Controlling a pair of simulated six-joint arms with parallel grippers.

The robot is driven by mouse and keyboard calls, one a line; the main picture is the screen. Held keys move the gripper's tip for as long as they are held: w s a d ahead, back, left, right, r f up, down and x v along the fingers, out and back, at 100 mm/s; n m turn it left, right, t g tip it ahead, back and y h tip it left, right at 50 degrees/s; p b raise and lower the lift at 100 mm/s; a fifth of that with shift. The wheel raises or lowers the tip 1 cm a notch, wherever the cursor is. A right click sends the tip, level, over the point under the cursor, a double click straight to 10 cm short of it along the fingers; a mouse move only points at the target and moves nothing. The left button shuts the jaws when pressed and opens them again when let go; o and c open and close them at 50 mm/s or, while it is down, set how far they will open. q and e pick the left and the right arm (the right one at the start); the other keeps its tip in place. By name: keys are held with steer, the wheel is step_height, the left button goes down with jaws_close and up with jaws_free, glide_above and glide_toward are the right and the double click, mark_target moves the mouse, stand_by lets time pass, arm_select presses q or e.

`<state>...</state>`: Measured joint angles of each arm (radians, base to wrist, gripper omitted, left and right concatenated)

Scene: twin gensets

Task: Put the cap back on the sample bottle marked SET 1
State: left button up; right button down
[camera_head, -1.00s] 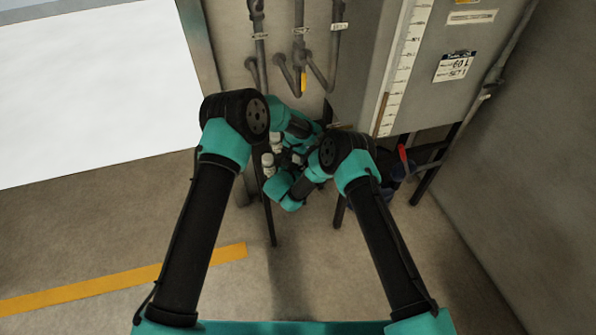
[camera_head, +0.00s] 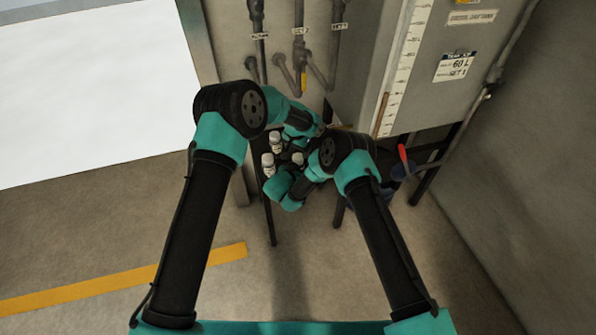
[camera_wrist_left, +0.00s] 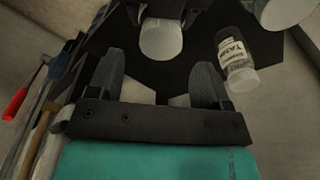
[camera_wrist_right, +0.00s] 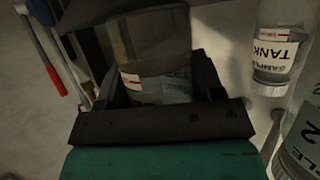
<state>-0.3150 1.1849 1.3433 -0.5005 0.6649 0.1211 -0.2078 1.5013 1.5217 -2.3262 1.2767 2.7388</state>
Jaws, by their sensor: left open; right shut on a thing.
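My right gripper (camera_wrist_right: 156,82) is shut on a clear bottle (camera_wrist_right: 160,88) with a pale label in the right wrist view; its marking is unreadable. In the left wrist view, a round white end (camera_wrist_left: 161,40) shows between dark jaws; I cannot tell whether it is a cap or bare bottle. My left gripper (camera_wrist_left: 158,72) is open, its fingers spread just short of that white end. Both fingertips are hidden by the arms in the head view. A loose cap cannot be made out.
A capped bottle marked TANK (camera_wrist_left: 235,62) stands beside the held one; it also shows in the right wrist view (camera_wrist_right: 277,50). A bottle marked 2 (camera_wrist_right: 304,135) is close by. Pipes (camera_head: 299,40) and a grey tank (camera_head: 450,80) rise behind. A red-handled tool (camera_wrist_left: 15,104) is nearby.

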mark_target(298, 157)
arm_select(q)
steer(key=shift+r, duration=0.45)
steer(key=shift+o, duration=0.6)
steer(key=shift+r, duration=0.3)
step_height(298, 157, up, 7)
steer(key=s+n, duration=0.1)
steer(key=n, duration=0.2)
steer(key=shift+s+a, duration=0.2)
steer(key=shift+f, duration=0.15)
steer(key=f, duration=0.4)
steer(key=w+f, duration=0.1)
steer(key=f, duration=0.6)
steer(key=shift+w+d+f, duration=0.2)
steer(key=shift+f, duration=0.2)
